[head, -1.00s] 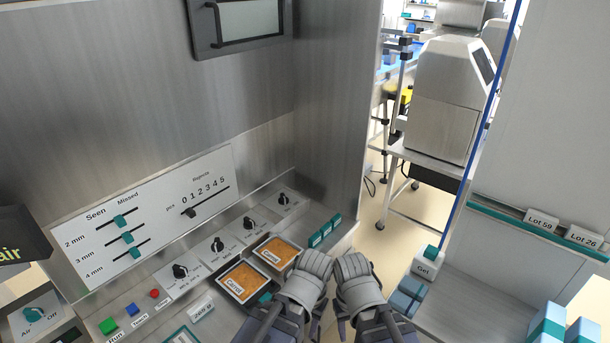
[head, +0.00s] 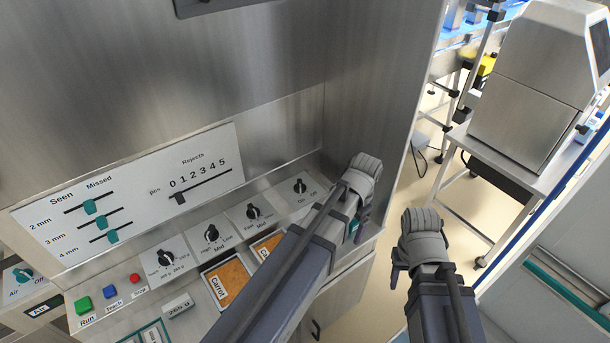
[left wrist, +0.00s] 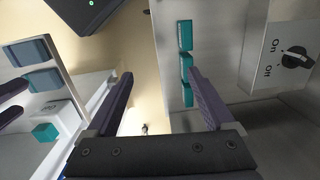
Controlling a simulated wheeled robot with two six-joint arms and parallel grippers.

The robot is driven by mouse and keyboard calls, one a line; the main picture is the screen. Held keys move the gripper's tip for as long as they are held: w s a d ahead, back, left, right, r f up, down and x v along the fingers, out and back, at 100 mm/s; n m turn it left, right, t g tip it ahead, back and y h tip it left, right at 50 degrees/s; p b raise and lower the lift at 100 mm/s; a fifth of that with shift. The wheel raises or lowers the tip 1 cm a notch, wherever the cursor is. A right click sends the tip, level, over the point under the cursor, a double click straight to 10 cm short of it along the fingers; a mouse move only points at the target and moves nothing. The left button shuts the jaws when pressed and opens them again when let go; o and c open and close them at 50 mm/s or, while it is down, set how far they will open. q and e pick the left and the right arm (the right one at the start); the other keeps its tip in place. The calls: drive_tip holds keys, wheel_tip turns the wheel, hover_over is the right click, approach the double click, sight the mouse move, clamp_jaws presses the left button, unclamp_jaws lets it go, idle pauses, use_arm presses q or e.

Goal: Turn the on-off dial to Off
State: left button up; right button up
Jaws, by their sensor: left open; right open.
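The on-off dial (head: 300,186) is a black knob on a white plate at the right end of the sloped panel, with On and Off printed below it. In the left wrist view the dial (left wrist: 296,60) is at the right edge, outside the jaws; its exact setting is too small to tell. My left gripper (left wrist: 158,98) is open and empty, with its fingers apart. In the head view my left arm reaches across the panel, its wrist end right of the dial. My right gripper (head: 412,268) is open and empty, off the panel to the right.
Other black dials, such as the middle one (head: 211,233), line the panel to the left. Carrot trays (head: 229,285) lie in front of them, partly behind my left arm. Teal blocks (left wrist: 187,66) stand along the ledge close to my left finger. A metal side wall rises behind.

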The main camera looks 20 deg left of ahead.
use_arm(q)
drive_tip(key=w+a+r+m, duration=0.1)
drive_tip(key=w+a+m, duration=0.1)
drive_tip(key=w+a, duration=0.8)
drive_tip(key=m+p, duration=0.1)
drive_tip(key=m, duration=0.2)
hover_over(299, 183)
drive_tip(key=shift+w+d+r+h, duration=0.1)
drive_tip(key=shift+d+r+h, duration=0.2)
drive_tip(key=shift+r+h, duration=0.1)
drive_tip(key=shift+a, duration=0.3)
wheel_tip(299, 183, down, 8)
drive_tip(key=b, duration=0.7)
drive_tip(key=shift+b, duration=0.3)
drive_tip(key=shift+r, duration=0.1)
drive_tip(key=shift+c, duration=0.4)
